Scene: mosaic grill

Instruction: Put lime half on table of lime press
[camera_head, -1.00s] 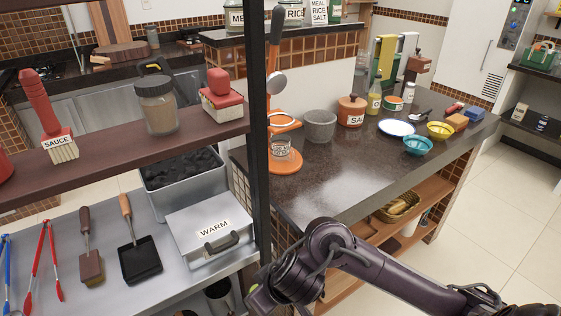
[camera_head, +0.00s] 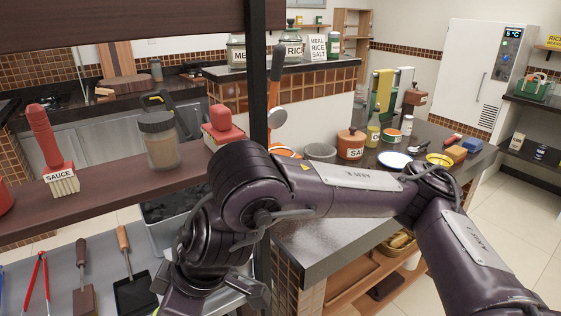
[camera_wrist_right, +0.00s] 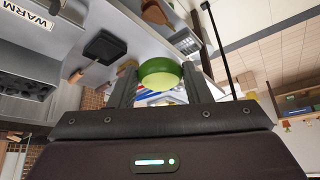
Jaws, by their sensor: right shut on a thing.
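The lime half (camera_wrist_right: 160,76), with green rind and a pale cut face, is between the fingers of my right gripper (camera_wrist_right: 160,86) in the right wrist view. The gripper is shut on it. In the head view my right arm crosses the middle, its wrist low over the steel shelf, and the lime half cannot be made out. The orange lime press (camera_head: 285,151) stands on the dark counter behind my arm. Its lever and a bit of its orange body show; its table is hidden. The gripper is apart from the press, to its left and nearer. My left gripper is not in view.
A dark upright post (camera_head: 259,95) stands between the shelf unit and the counter. The upper shelf (camera_head: 110,205) holds a sauce brush (camera_head: 50,150), a jar (camera_head: 159,140) and a red-handled tool (camera_head: 221,122). A grey bowl (camera_head: 320,152) and salt pot (camera_head: 351,144) stand right of the press.

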